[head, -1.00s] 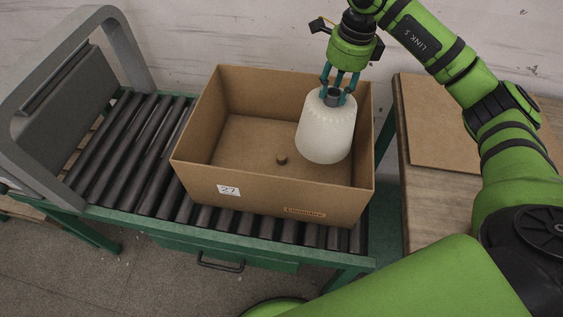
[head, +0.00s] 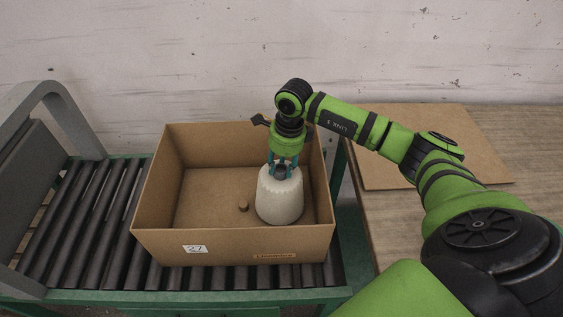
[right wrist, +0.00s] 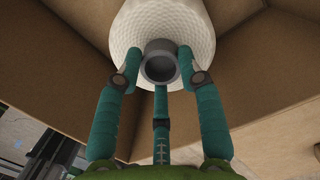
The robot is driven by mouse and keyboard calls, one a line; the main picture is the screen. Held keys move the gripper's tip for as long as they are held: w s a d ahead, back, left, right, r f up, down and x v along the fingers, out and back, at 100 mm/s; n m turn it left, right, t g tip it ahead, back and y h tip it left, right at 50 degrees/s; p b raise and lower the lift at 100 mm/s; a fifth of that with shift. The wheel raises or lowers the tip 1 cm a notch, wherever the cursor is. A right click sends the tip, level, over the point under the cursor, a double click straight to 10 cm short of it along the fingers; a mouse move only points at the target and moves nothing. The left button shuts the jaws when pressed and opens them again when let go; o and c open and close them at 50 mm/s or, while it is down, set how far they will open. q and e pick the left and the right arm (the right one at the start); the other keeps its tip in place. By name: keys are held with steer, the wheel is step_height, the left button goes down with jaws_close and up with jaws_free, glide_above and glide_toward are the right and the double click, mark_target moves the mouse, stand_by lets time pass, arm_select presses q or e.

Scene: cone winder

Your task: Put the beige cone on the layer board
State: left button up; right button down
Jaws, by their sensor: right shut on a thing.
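The beige cone (head: 280,203), off-white with a dimpled surface, stands upright inside the cardboard box, right of its middle. It also shows in the right wrist view (right wrist: 128,30). My right gripper (head: 283,172) is above it, its three fingers shut around the grey tube end (right wrist: 160,62) at the cone's top. Whether the cone's base touches the box floor I cannot tell. A flat brown board surface (head: 213,203) with a small brown peg (head: 243,206) forms the visible bottom of the box; it may be the layer board. My left gripper is not in view.
The open box (head: 200,246), labelled 27, rests on a roller conveyor (head: 90,215) with a grey arch (head: 60,95) at its left. A flat brown board (head: 430,140) lies on the wooden table (head: 385,220) at right. The box walls surround the cone.

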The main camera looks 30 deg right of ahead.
steer(key=shift+r, duration=0.1)
steer(key=c, duration=0.8)
jaws_free()
steer(key=shift+r, duration=0.25)
steer(key=shift+s+d+r+b, duration=0.2)
steer(key=shift+r+b, duration=0.45)
steer(key=shift+r, duration=1.25)
steer(key=shift+s+d+r+b, duration=0.15)
steer(key=shift+r+b, duration=0.45)
steer(key=shift+r, duration=1.3)
steer(key=shift+s+d+r+b, duration=0.2)
steer(key=shift+r+b, duration=0.45)
steer(key=shift+r, duration=1.25)
